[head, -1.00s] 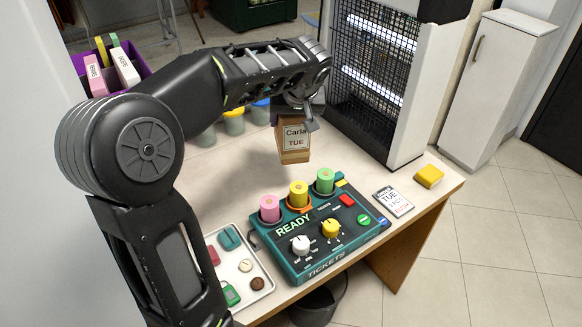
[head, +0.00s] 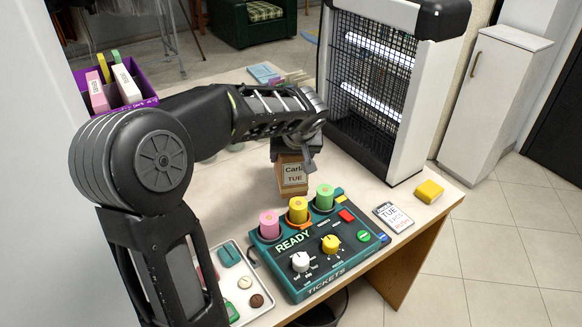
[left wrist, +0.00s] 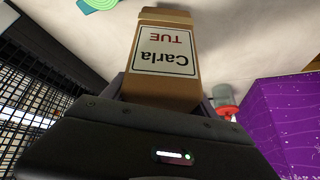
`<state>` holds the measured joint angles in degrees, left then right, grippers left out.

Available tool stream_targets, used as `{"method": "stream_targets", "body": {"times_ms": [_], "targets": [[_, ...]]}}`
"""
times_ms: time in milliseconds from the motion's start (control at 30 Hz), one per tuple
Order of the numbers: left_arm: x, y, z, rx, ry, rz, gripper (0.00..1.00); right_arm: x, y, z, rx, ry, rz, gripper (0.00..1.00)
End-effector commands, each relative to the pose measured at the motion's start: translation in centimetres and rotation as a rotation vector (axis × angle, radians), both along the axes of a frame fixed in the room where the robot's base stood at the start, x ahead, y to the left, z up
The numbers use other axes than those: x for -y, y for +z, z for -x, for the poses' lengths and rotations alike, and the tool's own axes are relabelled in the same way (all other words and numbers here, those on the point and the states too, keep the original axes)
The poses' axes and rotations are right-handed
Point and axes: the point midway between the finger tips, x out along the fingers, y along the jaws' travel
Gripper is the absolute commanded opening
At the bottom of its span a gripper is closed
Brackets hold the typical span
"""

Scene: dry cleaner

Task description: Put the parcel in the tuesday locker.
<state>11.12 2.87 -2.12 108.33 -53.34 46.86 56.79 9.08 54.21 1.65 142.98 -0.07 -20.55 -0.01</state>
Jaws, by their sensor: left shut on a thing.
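The parcel (head: 293,175) is a small brown box with a white label reading "Carla TUE". My left gripper (head: 297,152) is shut on its top and holds it upright, just behind the teal ticket machine (head: 300,285). I cannot tell whether its bottom touches the counter. In the left wrist view the parcel (left wrist: 162,60) sits between the fingers, its label upside down. A card (head: 393,216) marked "TUE" lies on the counter's right. No locker marked tuesday can be made out. My right gripper is out of view.
A caged lamp unit (head: 375,85) stands behind the parcel. Pink, yellow and green rolls top the ticket machine. A yellow block (head: 429,191) lies near the counter's right edge. A tray (head: 262,310) of small items is at front left. A white cabinet (head: 487,105) stands at right.

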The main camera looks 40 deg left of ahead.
Motion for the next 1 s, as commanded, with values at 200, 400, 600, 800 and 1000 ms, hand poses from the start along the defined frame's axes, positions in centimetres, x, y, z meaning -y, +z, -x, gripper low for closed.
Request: {"method": "stream_targets", "body": {"times_ms": [200,400,600,800,1000], "targets": [[0.0,-0.7,0.0,-0.001,-0.001,-0.001,0.0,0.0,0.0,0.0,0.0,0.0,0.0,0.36],[0.0,-3.3,0.0,-0.002,-0.002,0.0,0.0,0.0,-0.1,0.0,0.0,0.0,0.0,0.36],[0.0,-3.7,0.0,0.001,-0.001,0.0,0.0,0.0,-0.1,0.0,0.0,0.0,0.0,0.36],[0.0,-3.9,0.0,0.001,-0.001,0.0,0.0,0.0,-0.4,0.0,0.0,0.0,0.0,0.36],[0.0,-4.0,0.0,-0.001,-0.001,0.0,0.77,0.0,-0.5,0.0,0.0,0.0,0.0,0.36]]}}
